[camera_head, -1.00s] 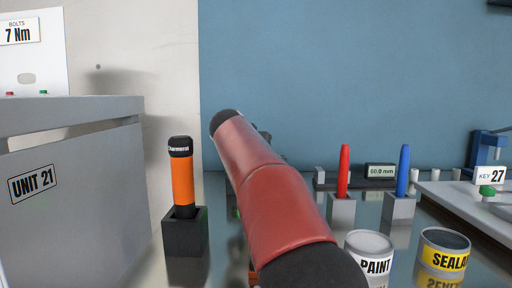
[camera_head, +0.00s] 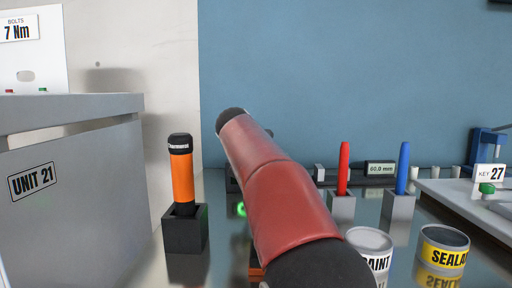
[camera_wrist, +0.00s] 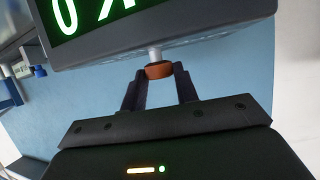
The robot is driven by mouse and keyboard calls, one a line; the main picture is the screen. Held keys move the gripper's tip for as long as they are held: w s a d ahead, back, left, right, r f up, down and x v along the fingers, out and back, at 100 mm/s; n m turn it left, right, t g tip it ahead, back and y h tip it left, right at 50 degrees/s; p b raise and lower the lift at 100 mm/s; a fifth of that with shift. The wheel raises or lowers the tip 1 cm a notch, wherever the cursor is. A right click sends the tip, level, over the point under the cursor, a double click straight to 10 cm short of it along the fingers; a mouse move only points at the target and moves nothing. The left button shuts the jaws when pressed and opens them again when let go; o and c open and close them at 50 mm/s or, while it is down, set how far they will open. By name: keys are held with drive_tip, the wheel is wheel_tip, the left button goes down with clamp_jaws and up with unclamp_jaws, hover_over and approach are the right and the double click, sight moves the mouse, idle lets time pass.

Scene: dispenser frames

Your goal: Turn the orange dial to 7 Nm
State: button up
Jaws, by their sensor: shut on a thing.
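The orange dial (camera_wrist: 159,71) sits on a short pale shaft under a dark grey display box (camera_wrist: 170,42) in the wrist view. My gripper (camera_wrist: 160,78) has its two dark fingers on either side of the dial, shut on it. In the head view my red arm hides the gripper and dial.
An orange-and-black tool (camera_head: 181,175) stands in a dark holder. Red (camera_head: 343,168) and blue (camera_head: 403,168) pens stand in grey holders. Paint (camera_head: 370,246) and sealant (camera_head: 443,250) cans are at front right. A grey cabinet (camera_head: 80,200) marked UNIT 21 is at left.

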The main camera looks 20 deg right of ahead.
drive_tip(key=n+t+y, duration=0.1)
drive_tip(key=n+y, duration=0.1)
drive_tip(key=d+n+t+y, duration=0.1)
drive_tip(key=n+y, duration=0.1)
drive_tip(key=y, duration=0.1)
drive_tip(key=shift+s+n, duration=0.15)
drive_tip(key=shift+n, duration=0.15)
drive_tip(key=shift+f+n+y+b, duration=0.1)
drive_tip(key=shift+n+y+b, duration=0.4)
drive_tip(key=shift+n+y, duration=0.8)
drive_tip(key=shift+y, duration=0.3)
drive_tip(key=o, duration=1)
drive_tip(key=shift+b+v, duration=0.8)
drive_tip(key=shift+v, duration=3.1)
drive_tip(key=shift+f, duration=0.1)
drive_tip(key=shift+c, duration=0.3)
